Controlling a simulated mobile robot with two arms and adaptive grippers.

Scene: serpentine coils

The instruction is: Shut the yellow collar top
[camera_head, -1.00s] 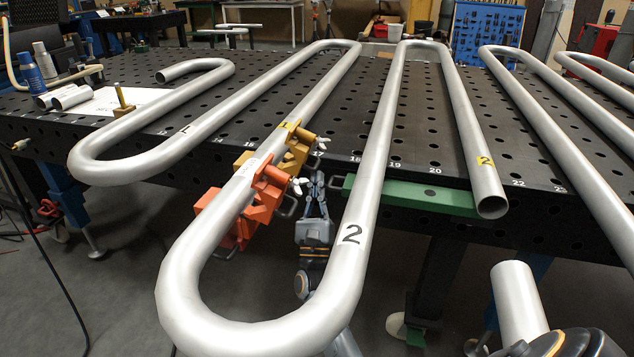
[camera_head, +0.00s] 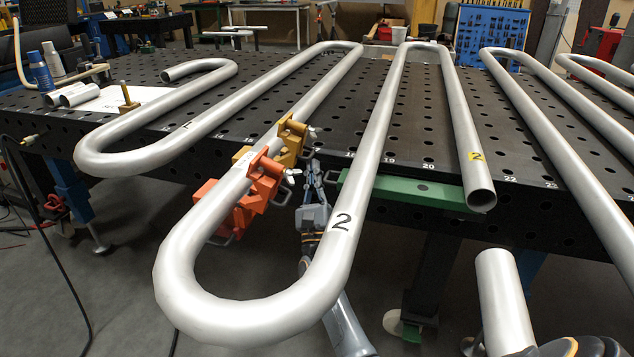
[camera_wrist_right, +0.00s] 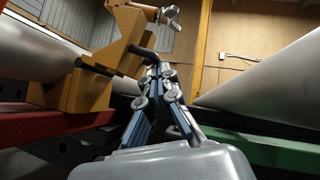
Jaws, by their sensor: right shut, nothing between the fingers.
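The yellow collar (camera_head: 288,150) sits on the straight pipe (camera_head: 325,85), just above an orange collar (camera_head: 258,190). My right gripper (camera_head: 313,172) is below and right of the collar, between two pipe runs. Its fingers (camera_wrist_right: 160,78) are together and empty, close to a dark bar by the collar.
A green bar (camera_head: 410,190) lies along the edge of the perforated black table (camera_head: 425,125). Bottles (camera_head: 40,72) stand at far left.

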